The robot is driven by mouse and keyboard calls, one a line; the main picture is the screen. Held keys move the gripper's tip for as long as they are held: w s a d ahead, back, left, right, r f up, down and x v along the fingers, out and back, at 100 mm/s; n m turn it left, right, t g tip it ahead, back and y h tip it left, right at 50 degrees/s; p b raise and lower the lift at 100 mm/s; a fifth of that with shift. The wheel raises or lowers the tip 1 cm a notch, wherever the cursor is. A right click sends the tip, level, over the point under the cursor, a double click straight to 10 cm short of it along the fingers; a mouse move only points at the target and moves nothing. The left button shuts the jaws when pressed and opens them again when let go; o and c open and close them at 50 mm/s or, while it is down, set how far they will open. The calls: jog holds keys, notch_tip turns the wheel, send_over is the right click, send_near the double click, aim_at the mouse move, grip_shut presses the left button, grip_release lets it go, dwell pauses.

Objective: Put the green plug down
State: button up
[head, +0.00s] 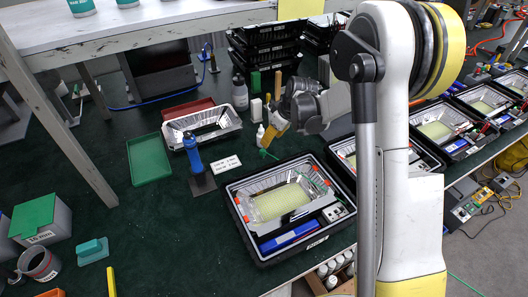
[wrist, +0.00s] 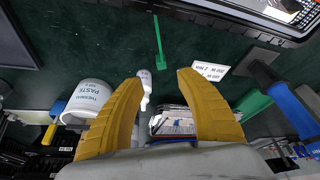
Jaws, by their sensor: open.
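The green plug (head: 268,154), a thin green stem with a wider end, rests on the dark green bench top, just behind the black tray. In the wrist view the green plug (wrist: 158,42) shows ahead of the fingertips, its wide end towards them. My gripper (head: 274,125) is above the bench near it. In the wrist view both yellow fingers of my gripper (wrist: 160,78) are spread wide, with nothing held between them. I cannot tell the exact height of the fingertips over the bench.
A black tray (head: 247,240) with a floodlight housing lies in front. A small white bottle (head: 260,134) and a tub labelled paste (wrist: 85,103) stand close to my fingers.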

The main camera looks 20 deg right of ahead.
aim_at(263, 150)
jog(key=b+x, duration=0.4)
jog(key=x, duration=0.6)
jog(key=shift+a, duration=0.2)
jog(key=shift+r, duration=0.2)
grip_shut()
